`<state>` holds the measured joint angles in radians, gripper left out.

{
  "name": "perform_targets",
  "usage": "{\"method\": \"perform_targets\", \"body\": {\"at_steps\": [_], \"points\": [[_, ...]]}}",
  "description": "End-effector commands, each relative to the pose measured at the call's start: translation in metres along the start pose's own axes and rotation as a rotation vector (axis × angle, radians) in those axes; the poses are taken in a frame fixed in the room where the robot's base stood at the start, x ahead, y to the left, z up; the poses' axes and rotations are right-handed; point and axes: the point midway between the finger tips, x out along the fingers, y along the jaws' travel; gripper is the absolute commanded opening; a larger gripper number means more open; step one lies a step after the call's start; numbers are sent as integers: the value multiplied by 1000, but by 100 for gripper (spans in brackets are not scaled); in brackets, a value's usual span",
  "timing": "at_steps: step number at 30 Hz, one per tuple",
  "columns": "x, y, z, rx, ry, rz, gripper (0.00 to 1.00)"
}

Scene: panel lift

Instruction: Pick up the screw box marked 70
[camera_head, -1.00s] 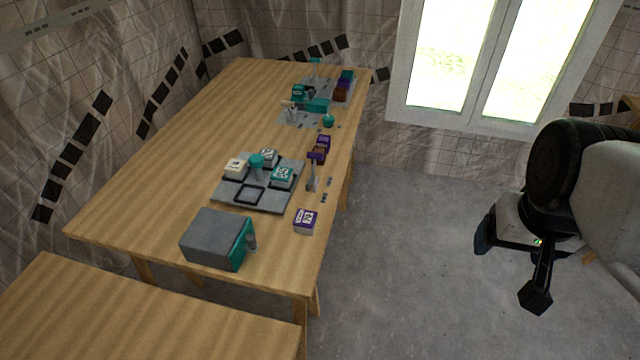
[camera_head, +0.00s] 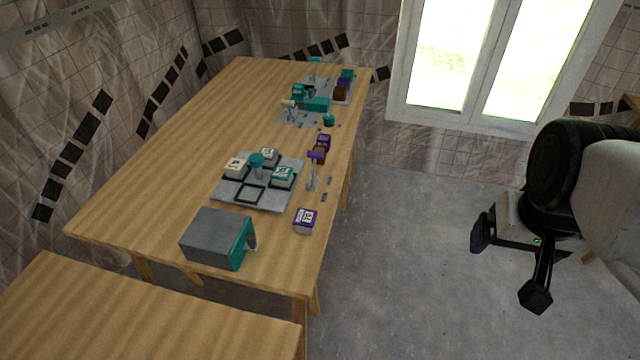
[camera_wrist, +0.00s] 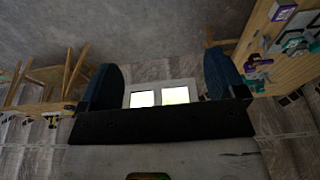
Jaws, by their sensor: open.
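Several small labelled boxes are on the wooden table. A purple and white box (camera_head: 306,220) sits alone near the table's right edge, its printed label too small to read surely. A cream box (camera_head: 236,167), a white box (camera_head: 269,155) and a teal and white box (camera_head: 283,177) stand on a grey divided tray (camera_head: 228,194). I cannot tell for certain which is marked 70. My gripper (camera_head: 509,264) is open and empty over the floor, well right of the table. In the wrist view its two fingers (camera_wrist: 163,82) stand wide apart with nothing between them.
A grey and teal block (camera_head: 214,238) stands at the table's near end. A purple-topped upright tool (camera_head: 314,172) and small purple and brown boxes (camera_head: 321,146) line the right edge. More teal parts (camera_head: 317,104) stand at the far end. The floor (camera_head: 410,250) between table and gripper is clear.

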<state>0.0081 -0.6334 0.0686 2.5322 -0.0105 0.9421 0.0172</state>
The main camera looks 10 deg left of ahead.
Motion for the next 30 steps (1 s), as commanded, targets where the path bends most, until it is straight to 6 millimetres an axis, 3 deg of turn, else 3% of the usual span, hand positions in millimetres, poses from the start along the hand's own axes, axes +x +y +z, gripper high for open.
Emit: {"method": "perform_targets", "body": {"at_steps": [8,14,20,30], "points": [[2,-2,-1,6,-7,-7,89],[14,-16,-9,54,-54,-66,89],[39,-47,-25,165,-157,-185,89],[91,-117,-58,427,-393,-403,89]]}}
